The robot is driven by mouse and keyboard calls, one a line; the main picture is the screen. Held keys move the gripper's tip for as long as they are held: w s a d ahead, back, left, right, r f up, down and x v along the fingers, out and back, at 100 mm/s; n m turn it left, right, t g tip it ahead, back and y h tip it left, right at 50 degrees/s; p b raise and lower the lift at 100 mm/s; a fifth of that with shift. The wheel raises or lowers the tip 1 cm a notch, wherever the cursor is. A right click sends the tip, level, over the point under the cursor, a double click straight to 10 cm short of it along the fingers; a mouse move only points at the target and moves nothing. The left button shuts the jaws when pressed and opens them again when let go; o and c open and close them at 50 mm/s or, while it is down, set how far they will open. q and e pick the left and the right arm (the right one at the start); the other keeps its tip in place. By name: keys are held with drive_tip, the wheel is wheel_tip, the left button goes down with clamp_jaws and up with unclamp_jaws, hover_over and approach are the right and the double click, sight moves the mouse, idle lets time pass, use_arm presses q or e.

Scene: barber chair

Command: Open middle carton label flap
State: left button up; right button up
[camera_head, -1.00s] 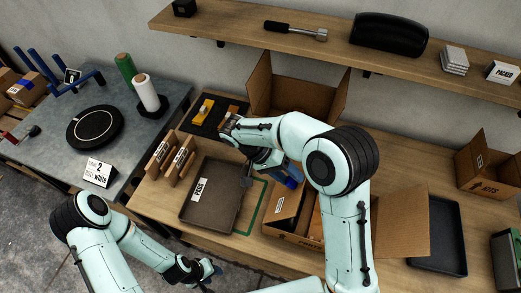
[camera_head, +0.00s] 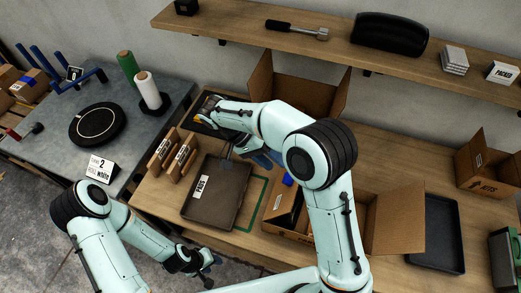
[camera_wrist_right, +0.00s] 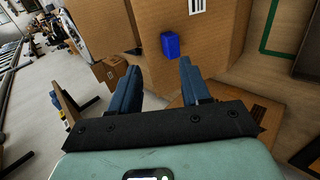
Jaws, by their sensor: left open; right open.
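A brown cardboard carton (camera_head: 285,219) stands open on the middle of the bench, partly hidden behind my right arm. A small blue block (camera_head: 288,180) shows at its upper edge. In the right wrist view a blue block (camera_wrist_right: 170,45) is on a brown cardboard face (camera_wrist_right: 215,60) with a white label (camera_wrist_right: 197,6) above it. My right gripper (camera_wrist_right: 158,78) is open and empty, its blue fingers pointing toward that face, just short of the block. In the head view its hand is largely hidden by my arm. My left gripper (camera_head: 212,264) is open and empty at the bench's front edge.
A grey tray (camera_head: 218,195) marked PADS lies left of the carton, with a green outline (camera_head: 252,205) between. A taller open box (camera_head: 300,88) stands behind. A black tray (camera_head: 444,235) and another carton (camera_head: 485,170) are at right. A shelf (camera_head: 345,42) runs above.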

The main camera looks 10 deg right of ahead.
drive_tip(key=shift+v, duration=2.15)
drive_tip(key=shift+w, duration=0.1)
